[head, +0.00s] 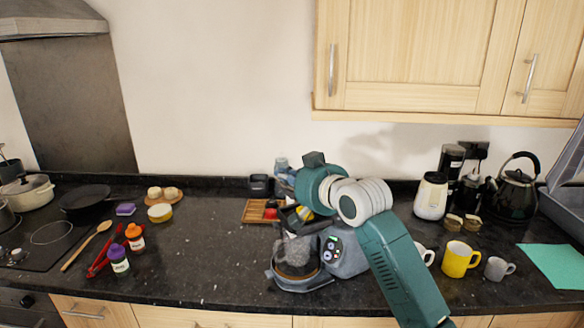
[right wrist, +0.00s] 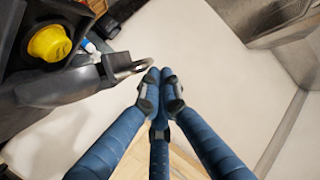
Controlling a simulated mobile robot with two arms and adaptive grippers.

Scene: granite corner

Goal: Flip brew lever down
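The coffee machine (head: 345,257) stands on the counter at centre, grey with a small button panel on its front. My right arm reaches across it, hiding much of its top; the fingers are not clear in the head view. In the right wrist view my right gripper (right wrist: 160,75) has its blue fingertips together, with nothing seen between them. A dark lever with a silver end (right wrist: 130,67) lies just left of the fingertips, very close; whether they touch I cannot tell. A yellow round part (right wrist: 50,43) sits on the dark machine top. My left gripper is not in view.
A wooden tray (head: 257,211) is behind the machine. A yellow mug (head: 460,259), a grey mug (head: 498,268) and a black kettle (head: 515,190) stand to the right. Spice jars (head: 118,260) are left, with clear counter between. Cabinets (head: 420,55) hang above right.

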